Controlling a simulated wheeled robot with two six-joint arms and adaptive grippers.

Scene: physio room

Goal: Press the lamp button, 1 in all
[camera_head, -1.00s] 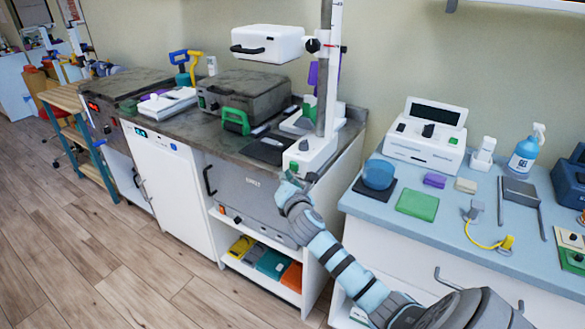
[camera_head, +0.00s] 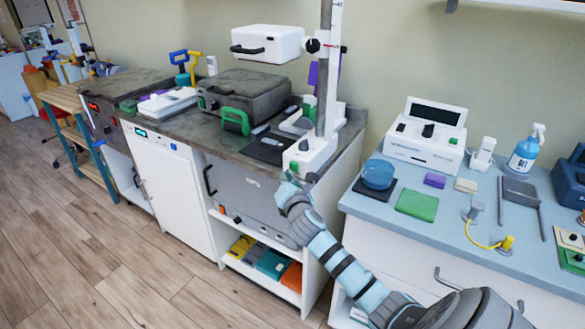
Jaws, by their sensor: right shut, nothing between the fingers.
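The lamp is a white head (camera_head: 268,43) on a tall grey column (camera_head: 326,70), standing on a white base (camera_head: 311,152) at the counter's right end. A green button (camera_head: 294,166) shows on the front of the base. My right gripper (camera_head: 288,179) is shut and empty, with its fingertips just below and in front of the green button. Whether the tips touch it I cannot tell. My left gripper is not in view.
The dark counter (camera_head: 185,125) holds a grey case (camera_head: 243,91) and a green-handled item (camera_head: 236,120). To the right, a blue-topped table (camera_head: 380,206) carries a white device (camera_head: 427,136), a blue bowl (camera_head: 378,174) and a spray bottle (camera_head: 526,150). Floor space is clear at the left.

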